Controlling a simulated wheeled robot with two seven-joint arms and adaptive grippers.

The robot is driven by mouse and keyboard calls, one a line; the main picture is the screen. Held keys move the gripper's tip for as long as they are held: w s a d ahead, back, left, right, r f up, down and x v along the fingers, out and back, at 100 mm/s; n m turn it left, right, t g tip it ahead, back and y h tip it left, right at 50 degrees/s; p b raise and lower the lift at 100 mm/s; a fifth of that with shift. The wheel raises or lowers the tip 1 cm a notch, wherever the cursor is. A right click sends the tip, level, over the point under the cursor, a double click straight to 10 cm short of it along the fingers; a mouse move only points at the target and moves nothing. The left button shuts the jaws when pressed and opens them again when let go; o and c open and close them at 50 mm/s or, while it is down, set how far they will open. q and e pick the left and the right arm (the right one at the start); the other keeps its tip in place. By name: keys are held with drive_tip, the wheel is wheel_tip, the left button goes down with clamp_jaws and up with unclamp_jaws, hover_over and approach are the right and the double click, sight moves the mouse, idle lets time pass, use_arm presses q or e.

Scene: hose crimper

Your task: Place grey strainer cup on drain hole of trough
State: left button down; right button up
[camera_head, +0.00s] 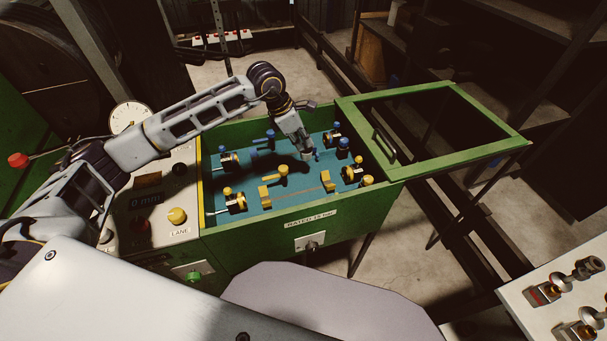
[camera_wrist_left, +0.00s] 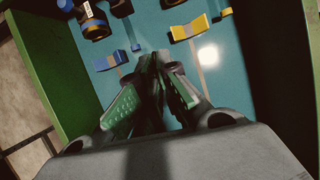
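The trough (camera_head: 300,196) has a teal floor and green walls, and it stands open in the head view. My left gripper (camera_head: 307,151) reaches down into its right half. In the left wrist view the fingers (camera_wrist_left: 157,70) with green pads are drawn close together. A rounded grey shape, seemingly the grey strainer cup (camera_wrist_left: 178,68), shows at their tips, largely hidden by them. It appears to be above the teal floor, but its height is unclear. I cannot make out the drain hole. My right gripper is not in view.
Blue and yellow valves and clamps (camera_head: 235,203) stand on the trough floor around the gripper. The green framed lid (camera_head: 455,115) lies open to the right. A control panel (camera_head: 160,200) with a yellow knob is on the left.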

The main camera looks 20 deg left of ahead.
sight(306, 150)
use_arm(q)
drive_tip(key=n+b, duration=0.1)
drive_tip(key=n, duration=0.1)
drive_tip(key=w+n+t+b, duration=0.1)
drive_tip(key=shift+w+a+n+y, duration=0.2)
drive_tip(key=shift+a+n+y, duration=0.2)
drive_tip(key=shift+w+a+n+y+b, duration=0.25)
drive_tip(key=shift+n+y+b, duration=0.1)
drive_tip(key=shift+n, duration=0.35)
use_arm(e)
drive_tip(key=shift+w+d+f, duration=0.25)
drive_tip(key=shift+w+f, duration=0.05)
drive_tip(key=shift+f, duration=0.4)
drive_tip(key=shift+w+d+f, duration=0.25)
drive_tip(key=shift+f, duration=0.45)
use_arm(q)
drive_tip(key=shift+r, duration=0.1)
wheel_tip(306, 150, down, 6)
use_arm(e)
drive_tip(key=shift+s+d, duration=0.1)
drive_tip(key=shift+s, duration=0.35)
